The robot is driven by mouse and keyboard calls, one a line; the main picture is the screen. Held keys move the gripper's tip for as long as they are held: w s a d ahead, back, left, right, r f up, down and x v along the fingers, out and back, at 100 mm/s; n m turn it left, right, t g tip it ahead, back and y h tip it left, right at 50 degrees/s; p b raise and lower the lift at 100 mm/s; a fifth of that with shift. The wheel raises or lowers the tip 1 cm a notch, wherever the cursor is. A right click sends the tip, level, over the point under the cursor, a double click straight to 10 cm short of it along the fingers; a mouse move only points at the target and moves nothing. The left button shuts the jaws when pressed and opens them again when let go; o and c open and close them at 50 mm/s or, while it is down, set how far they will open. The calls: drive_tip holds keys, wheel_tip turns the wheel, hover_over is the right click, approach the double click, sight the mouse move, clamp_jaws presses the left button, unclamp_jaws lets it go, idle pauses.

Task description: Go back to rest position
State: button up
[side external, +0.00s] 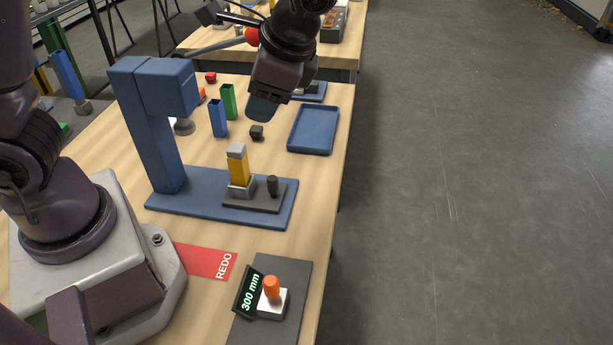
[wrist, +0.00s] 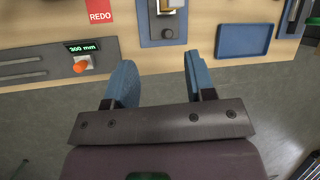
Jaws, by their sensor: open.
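My gripper (wrist: 158,80) shows in the wrist view with its two blue fingers spread wide apart and nothing between them. In the side external view my gripper (side external: 262,108) hangs above the far part of the table, left of the blue tray, with its fingers partly hidden by the wrist. It is clear of the blue press-like stand (side external: 150,125). A yellow block with a grey top (side external: 238,168) stands upright in a holder on the stand's base, apart from my gripper.
An empty blue tray (side external: 291,148) lies near the table's right edge. Blue (side external: 218,118) and green (side external: 228,102) upright blocks and a small dark block (side external: 256,132) stand behind. A red REDO card (side external: 205,261) and a 300 mm display (side external: 251,292) with an orange knob (side external: 271,288) are in front.

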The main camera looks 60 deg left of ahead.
drive_tip(key=s+a+r+n+t+h, duration=0.3)
drive_tip(key=s+r+n+t+h, duration=0.2)
drive_tip(key=s, duration=0.6)
wheel_tip(320, 180, up, 3)
drive_tip(key=n+t, duration=0.2)
drive_tip(key=shift+a+t, duration=0.15)
drive_tip(key=shift+t, duration=0.25)
